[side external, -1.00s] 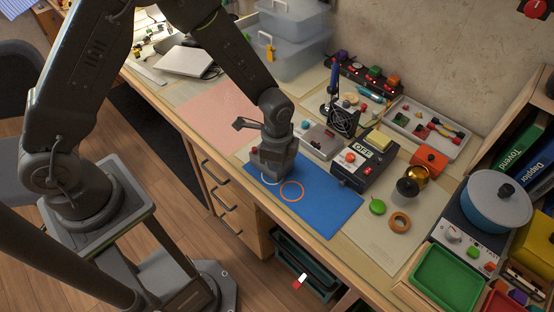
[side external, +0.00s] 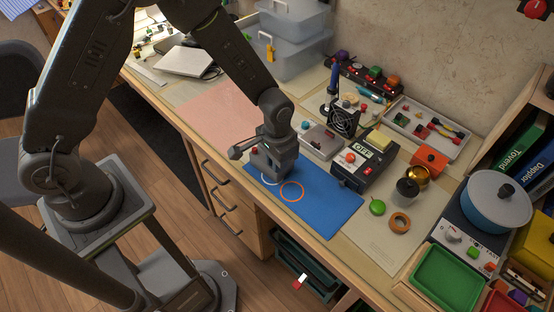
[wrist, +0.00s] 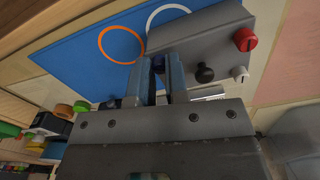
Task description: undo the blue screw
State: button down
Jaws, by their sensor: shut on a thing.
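A grey box (wrist: 212,38) sits on the blue mat (side external: 335,211), by the white ring. Red (wrist: 245,39), white (wrist: 239,73) and black (wrist: 204,73) screws or knobs stand out from the box in the wrist view. My gripper (wrist: 159,66) is at the other end of this face, with its jaws shut on the blue screw (wrist: 158,61). Only a small dark-blue bit of that screw shows between the fingertips; its thread is hidden.
An orange ring (side external: 292,191) is marked on the mat beside the box. A device with an OFF display (side external: 364,153) and a fan (side external: 345,121) stand behind. A green round item (side external: 377,207) and an orange roll (side external: 399,222) lie to the right. The mat's right part is clear.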

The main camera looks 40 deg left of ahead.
jog(key=n, duration=0.5)
jog(key=shift+n, duration=0.4)
jog(key=n, duration=1.2)
jog(key=shift+n, duration=0.3)
jog(key=n, duration=0.5)
jog(key=shift+n, duration=0.3)
jog(key=c, duration=1.1)
grip_release()
